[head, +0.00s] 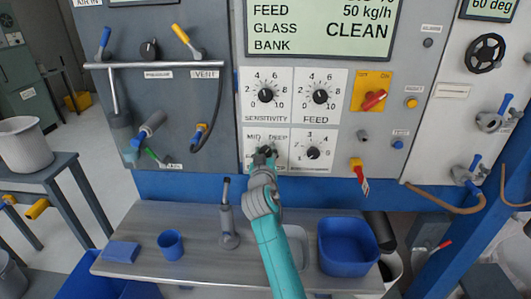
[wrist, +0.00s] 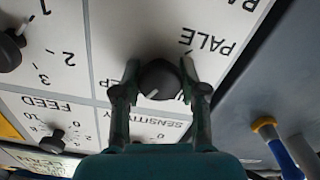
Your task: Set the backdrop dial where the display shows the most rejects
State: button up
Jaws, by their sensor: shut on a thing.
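The backdrop dial (wrist: 160,78) is a round black knob on a white plate, low on the grey panel. My gripper (wrist: 160,76) is shut on the knob, one finger on each side. It also shows in the head view (head: 264,154), where it covers most of the knob. In the wrist view, which looks inverted, PALE is at upper right and part of DEEP at lower left. The knob's white mark points down and slightly left, roughly toward the DEEP side. The display (head: 320,30) reads FEED 50 kg/h, GLASS CLEAN and BANK; its top is cut off, and no reject figure shows.
The sensitivity knob (head: 265,95), feed knob (head: 320,96) and another numbered knob (head: 313,153) sit close around the dial. A red switch (head: 373,99) is to the right. A shelf (head: 200,225) below holds a blue bin (head: 347,247) and cup (head: 171,245).

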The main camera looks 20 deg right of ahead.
jog(key=shift+m, duration=1)
jog(key=o, duration=1.2)
jog(key=shift+c, duration=0.2)
jog(key=v, duration=1.2)
